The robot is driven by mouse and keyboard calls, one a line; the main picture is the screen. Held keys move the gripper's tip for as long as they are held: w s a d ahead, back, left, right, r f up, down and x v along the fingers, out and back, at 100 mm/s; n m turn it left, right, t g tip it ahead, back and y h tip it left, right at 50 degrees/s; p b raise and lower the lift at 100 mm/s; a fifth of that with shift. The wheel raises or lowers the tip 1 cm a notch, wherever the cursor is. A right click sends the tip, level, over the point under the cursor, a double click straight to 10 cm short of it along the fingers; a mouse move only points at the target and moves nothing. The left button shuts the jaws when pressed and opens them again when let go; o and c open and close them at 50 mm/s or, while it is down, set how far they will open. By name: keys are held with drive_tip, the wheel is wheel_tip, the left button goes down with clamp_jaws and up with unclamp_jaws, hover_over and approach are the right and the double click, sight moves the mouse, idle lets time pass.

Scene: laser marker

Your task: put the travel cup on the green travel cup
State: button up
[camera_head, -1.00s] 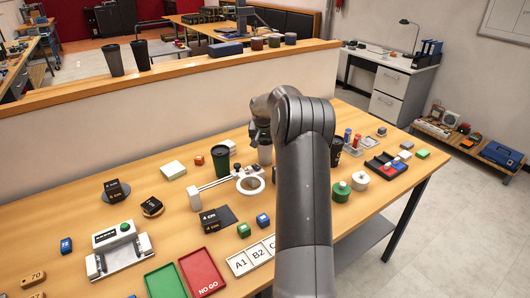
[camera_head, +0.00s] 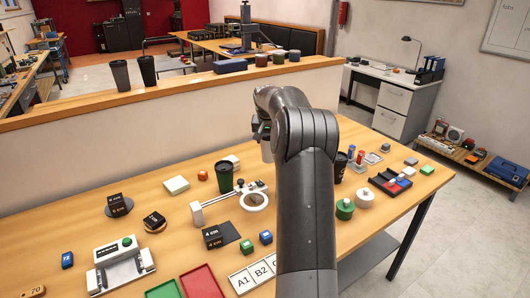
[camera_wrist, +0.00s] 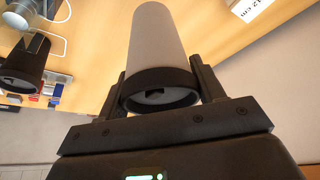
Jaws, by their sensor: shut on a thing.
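My gripper (camera_head: 262,130) is shut on a light grey travel cup (camera_head: 266,151), partly hidden by my arm. In the wrist view my gripper (camera_wrist: 162,82) has a finger on each side of this cup (camera_wrist: 160,38), near its dark rim. The green travel cup (camera_head: 224,178), dark green with a black rim, stands upright on the table, to the left of and lower than the held cup. The two cups are apart.
A magnifier stand (camera_head: 252,198) is just below and right of the green cup. A black cup (camera_head: 339,165) stands right of my arm. The wooden table (camera_head: 160,212) has bare patches at left.

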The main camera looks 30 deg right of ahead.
drive_tip(key=s+a+r, duration=0.3)
drive_tip(key=a+r, duration=0.2)
drive_tip(key=r, duration=0.2)
drive_tip(key=s+a+r, duration=0.3)
drive_tip(key=a+r, duration=0.1)
drive_tip(key=r, duration=0.3)
drive_tip(key=shift+w+a+f, duration=1.35)
drive_tip(key=shift+a+f, duration=0.15)
drive_tip(key=shift+f, duration=0.25)
drive_tip(key=shift+w+a+f, duration=1.35)
drive_tip(key=shift+a+f, duration=0.15)
drive_tip(key=shift+f, duration=0.3)
drive_tip(key=shift+w+a+f, duration=1.35)
drive_tip(key=shift+a+f, duration=0.15)
drive_tip(key=shift+f, duration=0.25)
drive_tip(key=shift+f, duration=0.15)
drive_tip(key=o, duration=0.7)
